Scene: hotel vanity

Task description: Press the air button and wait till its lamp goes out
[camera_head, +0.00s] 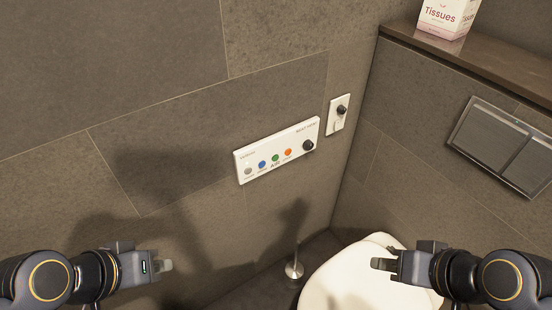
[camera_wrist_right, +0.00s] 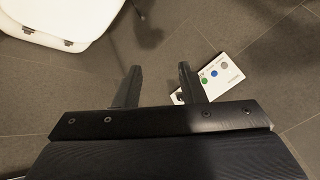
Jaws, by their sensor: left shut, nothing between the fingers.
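A white control panel (camera_head: 277,149) is mounted on the tiled wall in the middle of the head view. It carries a grey button (camera_head: 248,171), a blue button (camera_head: 262,165), a green button (camera_head: 275,158), an orange button (camera_head: 288,152) and a black knob (camera_head: 308,146). Lettering that seems to read "AIR" is below the green button; I cannot tell whether a lamp is lit. The panel also shows partly in the right wrist view (camera_wrist_right: 218,75), behind a finger. My left gripper (camera_head: 165,266) is shut and empty, lower left of the panel. My right gripper (camera_head: 380,264) is open and empty, lower right.
A white toilet (camera_head: 335,285) stands below, near my right gripper. A toilet brush holder (camera_head: 294,270) is on the floor beside it. A smaller wall plate with a black knob (camera_head: 341,110) is right of the panel. A tissue box (camera_head: 447,17) stands on the ledge (camera_head: 480,58), above a flush plate (camera_head: 498,145).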

